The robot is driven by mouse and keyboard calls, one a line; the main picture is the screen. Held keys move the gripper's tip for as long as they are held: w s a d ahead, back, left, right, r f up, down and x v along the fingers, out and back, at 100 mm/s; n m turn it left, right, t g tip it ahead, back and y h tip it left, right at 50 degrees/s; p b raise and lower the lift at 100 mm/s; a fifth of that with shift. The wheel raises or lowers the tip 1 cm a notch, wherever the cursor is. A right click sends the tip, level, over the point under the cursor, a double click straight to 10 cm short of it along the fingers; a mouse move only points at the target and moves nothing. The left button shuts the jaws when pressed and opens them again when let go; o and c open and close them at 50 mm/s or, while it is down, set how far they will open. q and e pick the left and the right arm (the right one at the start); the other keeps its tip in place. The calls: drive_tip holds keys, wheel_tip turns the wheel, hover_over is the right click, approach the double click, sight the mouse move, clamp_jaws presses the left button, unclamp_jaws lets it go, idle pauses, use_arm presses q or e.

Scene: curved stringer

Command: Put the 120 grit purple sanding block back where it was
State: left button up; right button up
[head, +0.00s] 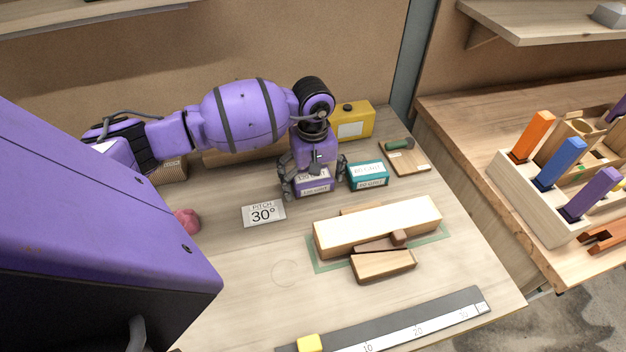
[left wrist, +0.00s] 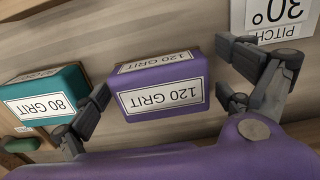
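The purple 120 grit sanding block (head: 316,187) sits on the workbench, left of the teal 80 grit block (head: 368,175). My left gripper (head: 314,182) is over the purple block, pointing down, with its fingers on either side. In the left wrist view the purple block (left wrist: 160,90) lies between the spread fingers. The left-hand finger is close to its side, and a clear gap shows at the right-hand fingers. The teal block (left wrist: 45,98) stands just beyond the left-hand finger. My right gripper is not in view.
A pitch 30° card (head: 264,213) lies left of the blocks. A yellow box (head: 352,121) and a small board with a green-handled tool (head: 404,157) are behind. Wooden pieces (head: 378,228) lie on a green mat in front. A ruler (head: 400,330) lies at the front edge.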

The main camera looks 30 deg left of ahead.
sight(313, 179)
use_arm(q)
drive_tip(key=shift+r, duration=0.55)
wheel_tip(313, 179, up, 11)
drive_tip(key=shift+r, duration=0.15)
idle(0.6)
